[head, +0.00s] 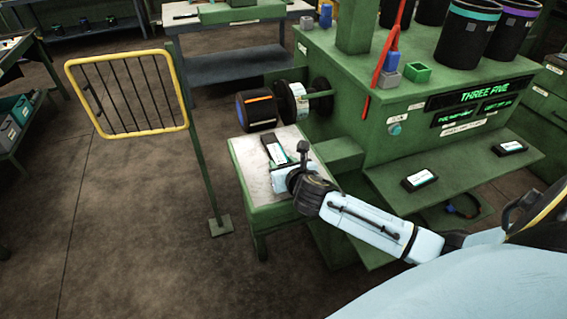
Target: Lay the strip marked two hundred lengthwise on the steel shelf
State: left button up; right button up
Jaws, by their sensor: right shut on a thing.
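A black strip with a white and teal label (273,150) is at the pale steel shelf (256,186) on a green stand, near the middle of the view. Its long side runs from back left to front right. My right gripper (287,164) is shut on the near end of this strip, low over the shelf. The gripper hides that end, and I cannot tell whether the strip touches the shelf. Its marking is too small to read. My left gripper is out of view.
Two similar black strips, one nearer (420,180) and one farther right (510,148), lie on the green machine's ledge. A black roll with an orange stripe (256,110) is behind the shelf. A yellow barred gate (128,93) stands to the left. The floor at left is clear.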

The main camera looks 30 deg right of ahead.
jog(key=shift+f, duration=0.1)
jog(key=o, duration=1.1)
